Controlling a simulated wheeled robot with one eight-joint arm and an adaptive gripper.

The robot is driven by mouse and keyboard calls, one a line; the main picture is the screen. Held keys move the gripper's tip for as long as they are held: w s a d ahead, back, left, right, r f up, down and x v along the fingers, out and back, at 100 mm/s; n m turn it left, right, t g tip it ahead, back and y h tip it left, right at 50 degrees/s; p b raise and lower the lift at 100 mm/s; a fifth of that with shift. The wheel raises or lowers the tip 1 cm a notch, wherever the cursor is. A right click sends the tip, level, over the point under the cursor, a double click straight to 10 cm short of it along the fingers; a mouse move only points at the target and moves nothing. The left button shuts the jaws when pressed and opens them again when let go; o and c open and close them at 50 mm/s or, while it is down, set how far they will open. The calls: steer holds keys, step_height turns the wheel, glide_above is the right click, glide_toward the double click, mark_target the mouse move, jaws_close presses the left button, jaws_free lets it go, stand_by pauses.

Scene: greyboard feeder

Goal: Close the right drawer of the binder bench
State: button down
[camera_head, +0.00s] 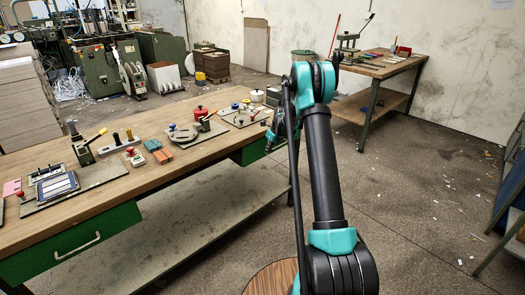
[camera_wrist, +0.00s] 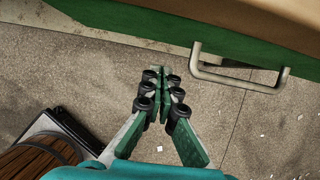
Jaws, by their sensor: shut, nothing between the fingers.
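The binder bench (camera_head: 160,172) has a wooden top and green drawers. Its right drawer (camera_head: 250,152) shows as a green front under the right end of the top, partly hidden by my arm. In the wrist view the green drawer front (camera_wrist: 150,22) crosses the top, with a pale bar handle (camera_wrist: 238,80) sticking out from it. How far the drawer stands out is hard to tell. My gripper (camera_wrist: 166,78) is shut and empty, left of the handle and apart from it, over the floor. In the head view my gripper is mostly hidden behind my arm.
The left drawer (camera_head: 75,245) has its own handle. A lower shelf (camera_head: 190,225) runs under the bench. Tools and several small parts lie on the top. A second table (camera_head: 385,65) stands at the back right.

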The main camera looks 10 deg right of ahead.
steer(key=v, duration=1)
steer(key=s+r+n, duration=0.5)
steer(key=s+n, duration=0.2)
steer(key=s, duration=0.5)
steer(key=s+f+n+h, duration=0.1)
steer(key=s+f+n, duration=0.1)
steer(key=s+n, duration=0.9)
steer(key=s+f+n+h, duration=0.1)
steer(key=s+n, duration=0.9)
steer(key=s, duration=1.6)
steer(key=shift+s+d+f+n+t+h, duration=0.2)
steer(key=shift+d+f+n+t+h, duration=0.15)
steer(key=shift+f, duration=0.55)
steer(key=shift+w+a+r, duration=0.1)
steer(key=shift+w, duration=0.05)
